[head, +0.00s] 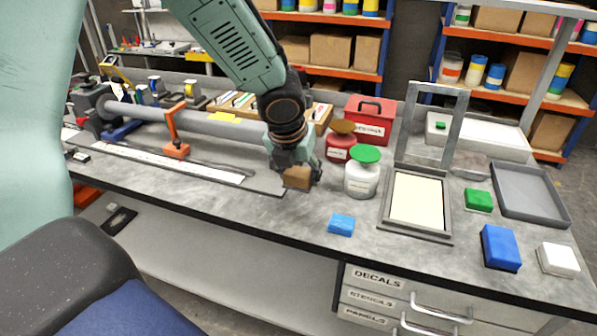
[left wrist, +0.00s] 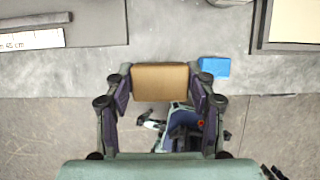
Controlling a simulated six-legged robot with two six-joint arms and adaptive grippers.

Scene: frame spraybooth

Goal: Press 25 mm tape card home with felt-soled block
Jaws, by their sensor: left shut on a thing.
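My left gripper (head: 290,172) is shut on a tan-brown block (head: 297,178), above or at the bench near its front edge; whether the block touches the bench is unclear. In the left wrist view the block (left wrist: 160,81) sits between the two fingers (left wrist: 160,90). Its underside is hidden, so I cannot see any felt. A wooden rack (head: 322,118) with several coloured, pale cards stands behind my left arm, partly hidden by it. I cannot tell which card is the 25 mm one. My right gripper is not in view.
A red jar (head: 340,142) and a white jar with green lid (head: 362,176) stand right of the block. A blue block (head: 341,225) lies near the front edge. A hinged frame (head: 417,237) and a grey tray (head: 530,192) are further right. A grey pipe (head: 205,124) runs left.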

